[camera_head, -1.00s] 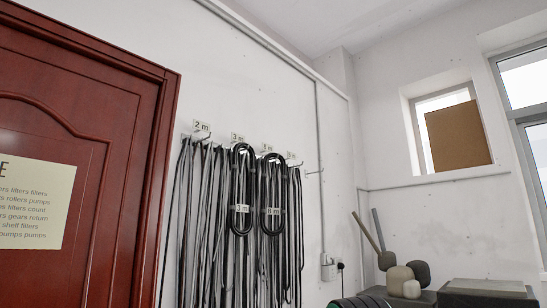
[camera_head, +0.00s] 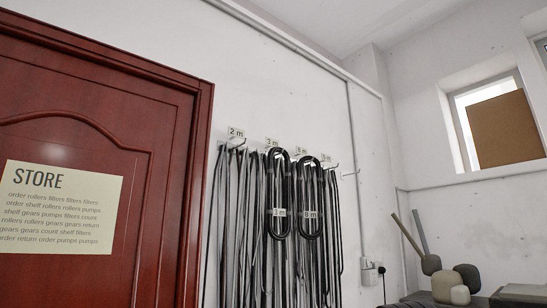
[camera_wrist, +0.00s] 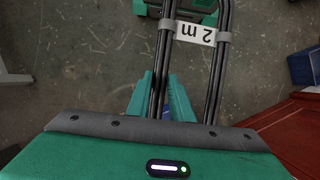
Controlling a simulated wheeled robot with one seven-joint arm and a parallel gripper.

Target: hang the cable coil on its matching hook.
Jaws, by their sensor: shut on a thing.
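In the wrist view, my gripper (camera_wrist: 161,88) is shut on one side of a black cable coil (camera_wrist: 222,65). The coil has a white tag (camera_wrist: 195,33), upside down there, reading "2 m". In the head view, a row of hooks on the white wall bears labels. The leftmost hook (camera_head: 240,145) has the label "2 m" (camera_head: 236,132), with dark and grey cables hanging at it. To its right are the "3 m" label (camera_head: 271,143) and further, harder-to-read labels. Black coils hang there, one tagged "3 m" (camera_head: 279,212). My gripper and the held coil are outside the head view.
A red door (camera_head: 90,110) with a STORE notice (camera_head: 60,210) stands left of the hooks. Grey-brown rounded objects (camera_head: 450,285) with handles are at lower right. The wrist view shows bare concrete floor (camera_wrist: 80,60) and a blue bin (camera_wrist: 303,66) at its right edge.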

